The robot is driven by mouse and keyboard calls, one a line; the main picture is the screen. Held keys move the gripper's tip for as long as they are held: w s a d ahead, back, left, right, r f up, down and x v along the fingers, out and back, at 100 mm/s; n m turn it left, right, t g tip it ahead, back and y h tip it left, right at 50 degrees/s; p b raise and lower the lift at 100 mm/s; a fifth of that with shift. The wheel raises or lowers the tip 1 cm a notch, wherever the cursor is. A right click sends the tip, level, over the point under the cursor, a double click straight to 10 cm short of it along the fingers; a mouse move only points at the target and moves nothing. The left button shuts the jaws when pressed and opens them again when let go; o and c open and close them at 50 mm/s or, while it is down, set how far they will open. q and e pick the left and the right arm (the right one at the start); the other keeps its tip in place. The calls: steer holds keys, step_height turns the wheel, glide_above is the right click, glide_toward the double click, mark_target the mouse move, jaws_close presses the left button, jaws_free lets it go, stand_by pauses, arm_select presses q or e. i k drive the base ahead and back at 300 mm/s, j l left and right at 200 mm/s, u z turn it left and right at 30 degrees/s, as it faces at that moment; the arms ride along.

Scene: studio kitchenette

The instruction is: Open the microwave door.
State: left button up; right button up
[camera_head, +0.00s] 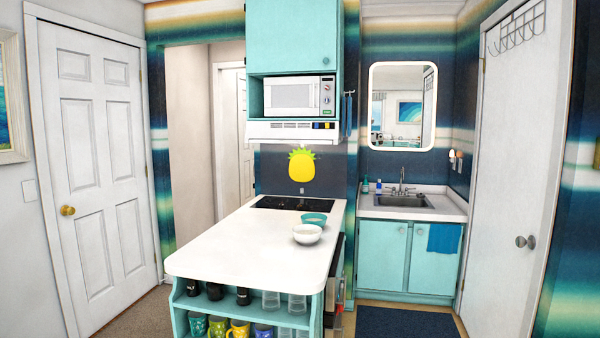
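The white microwave (293,97) sits in a teal cabinet niche above the range hood, in the upper middle of the head view. Its door looks shut, with a pale window on the left and a control panel with dials (327,97) on the right. Neither of my grippers shows in the head view.
A white-topped counter (230,245) stands in front of the microwave, holding a white bowl (307,235), a teal bowl (314,219) and a black cooktop (293,203). Mugs and glasses fill its shelves. Right is a sink (403,201) with a dark floor mat (405,322) before it.

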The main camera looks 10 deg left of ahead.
mark_target(283, 96)
steer(key=i+z, duration=0.4)
steer(key=i, duration=1.05)
steer(key=l, duration=0.1)
